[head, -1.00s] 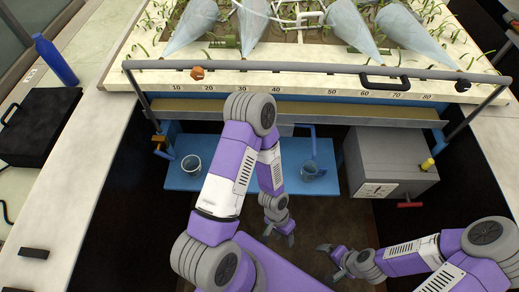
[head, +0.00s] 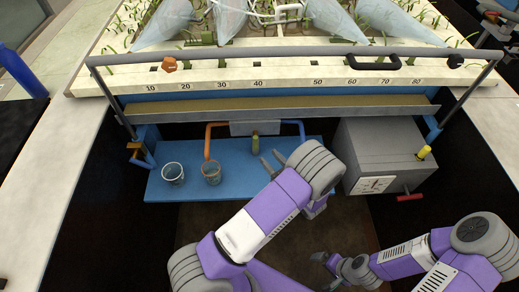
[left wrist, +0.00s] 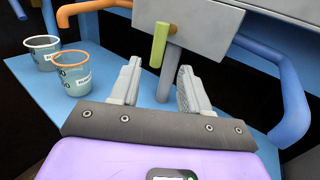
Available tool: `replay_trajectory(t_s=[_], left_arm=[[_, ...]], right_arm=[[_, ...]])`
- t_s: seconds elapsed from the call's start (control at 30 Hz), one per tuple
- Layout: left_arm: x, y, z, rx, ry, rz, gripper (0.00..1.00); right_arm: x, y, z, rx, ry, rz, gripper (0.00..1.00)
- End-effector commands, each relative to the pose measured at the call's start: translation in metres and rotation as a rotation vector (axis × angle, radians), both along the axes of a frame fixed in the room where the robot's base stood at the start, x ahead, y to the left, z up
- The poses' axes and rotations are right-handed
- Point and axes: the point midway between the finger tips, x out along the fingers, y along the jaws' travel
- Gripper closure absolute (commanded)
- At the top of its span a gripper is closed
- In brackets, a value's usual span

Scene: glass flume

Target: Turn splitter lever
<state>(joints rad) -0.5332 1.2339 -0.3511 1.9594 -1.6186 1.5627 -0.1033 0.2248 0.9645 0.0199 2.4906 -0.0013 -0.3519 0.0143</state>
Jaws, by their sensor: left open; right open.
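The splitter lever, a short yellow-green upright handle (head: 255,145), stands in front of a grey box (head: 256,128) under the flume's front. In the left wrist view the lever (left wrist: 159,45) is upright on a grey stem, ahead of the fingers and roughly centred between them. My left gripper (head: 271,161) is open and empty, just below and right of the lever in the head view; its fingers (left wrist: 160,78) are apart, not closed on it. My right gripper (head: 320,266) is open and empty, low over the dark floor, away from the lever.
An orange pipe (head: 209,140) and a blue pipe (head: 299,127) leave the box. Two beakers (head: 172,174) (head: 211,174) stand on the blue shelf (head: 240,182), left of my left gripper. A grey cabinet (head: 385,150) with a red handle (head: 410,197) stands right. A rail (head: 290,53) runs above.

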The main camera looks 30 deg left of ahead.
Motion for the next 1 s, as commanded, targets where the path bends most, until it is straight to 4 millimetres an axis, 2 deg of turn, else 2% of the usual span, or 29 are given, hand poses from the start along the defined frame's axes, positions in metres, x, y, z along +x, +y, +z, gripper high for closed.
replay_trajectory(t_s=[0.2,0.4,0.77,1.0], left_arm=[[0.014,0.034,-0.001,-0.002,0.0,0.007,0.54],[0.024,0.056,-0.001,-0.004,0.002,0.007,0.54],[0.026,0.062,-0.001,-0.003,0.003,0.006,0.54],[0.026,0.061,-0.001,-0.004,0.003,0.006,0.89]], right_arm=[[0.0,0.0,-0.006,0.0,0.0,0.0,0.03],[0.0,0.0,-0.01,0.0,0.0,0.0,0.03],[0.0,0.0,-0.011,0.0,0.0,0.0,0.03],[0.0,0.0,-0.011,0.0,0.0,0.0,0.03]])
